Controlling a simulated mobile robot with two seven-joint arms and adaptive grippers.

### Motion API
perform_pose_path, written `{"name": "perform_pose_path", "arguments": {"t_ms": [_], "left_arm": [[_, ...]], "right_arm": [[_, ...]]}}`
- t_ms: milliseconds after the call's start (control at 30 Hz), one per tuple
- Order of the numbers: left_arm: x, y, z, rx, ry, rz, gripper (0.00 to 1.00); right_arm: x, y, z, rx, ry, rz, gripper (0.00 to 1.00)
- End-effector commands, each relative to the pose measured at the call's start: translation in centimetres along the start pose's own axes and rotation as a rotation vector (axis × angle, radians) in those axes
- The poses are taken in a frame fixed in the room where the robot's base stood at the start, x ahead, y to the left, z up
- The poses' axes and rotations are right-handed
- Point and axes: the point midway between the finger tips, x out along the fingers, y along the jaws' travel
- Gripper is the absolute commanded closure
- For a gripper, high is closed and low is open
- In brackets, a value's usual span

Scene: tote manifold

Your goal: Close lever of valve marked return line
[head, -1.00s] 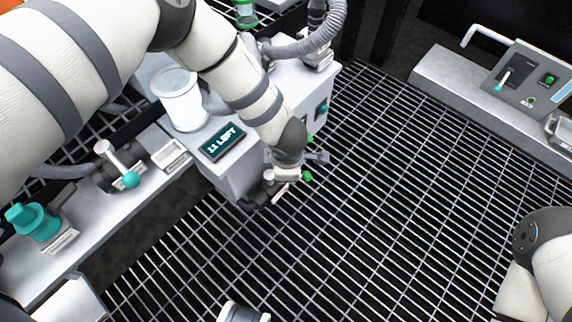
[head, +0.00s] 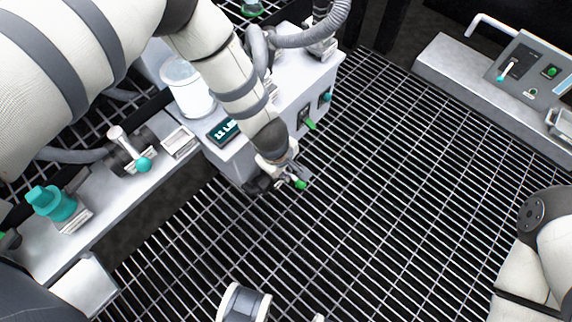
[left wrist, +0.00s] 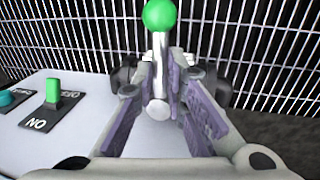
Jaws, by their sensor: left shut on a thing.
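My left gripper (head: 290,176) is low at the front face of the white-grey box (head: 322,82). In the left wrist view, its fingers (left wrist: 164,78) are shut on a metal lever (left wrist: 160,48) with a green ball end (left wrist: 158,14). The green end (head: 301,184) also shows in the head view. The lever's round base (left wrist: 158,109) sits on the pale face. No "return line" marking is readable, so I cannot tell whether this lever is that valve's. Another lever valve (head: 118,135) with a teal ball stands left, beside a label plate (head: 178,142).
A green switch (left wrist: 53,90) on a black lettered plate is left of the lever in the wrist view. A lit display (head: 222,132) and a clear cylinder (head: 188,88) are on the box. A control panel (head: 535,72) stands at right. Open grating (head: 400,170) lies between.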

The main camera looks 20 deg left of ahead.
Motion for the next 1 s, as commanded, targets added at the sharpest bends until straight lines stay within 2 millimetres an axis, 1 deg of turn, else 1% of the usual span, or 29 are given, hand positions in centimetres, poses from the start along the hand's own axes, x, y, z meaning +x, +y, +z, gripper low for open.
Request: {"name": "perform_pose_path", "arguments": {"t_ms": [567, 600, 667, 700, 933, 1000], "left_arm": [[-0.01, -0.18, -0.05, 0.032, -0.005, -0.001, 1.00], [-0.01, -0.18, -0.05, 0.032, -0.005, -0.001, 0.83], [-0.01, -0.18, -0.05, 0.031, -0.005, -0.001, 0.70], [-0.01, -0.18, -0.05, 0.031, -0.005, -0.001, 0.68], [-0.03, -0.13, -0.03, 0.029, -0.005, 0.000, 0.68], [-0.36, -0.07, -0.06, 0.029, -0.005, 0.001, 0.68]], "right_arm": [[-0.07, 0.00, 0.02, 0.000, 0.001, 0.000, 0.63], [-0.07, 0.00, 0.02, 0.000, 0.001, 0.000, 0.63], [-0.07, 0.00, 0.02, 0.000, 0.001, 0.000, 0.63], [-0.07, 0.00, 0.02, 0.000, 0.001, 0.000, 0.63], [-0.07, 0.00, 0.02, 0.000, 0.001, 0.000, 0.63], [-0.07, 0.01, 0.02, 0.000, 0.001, 0.000, 0.63]]}}
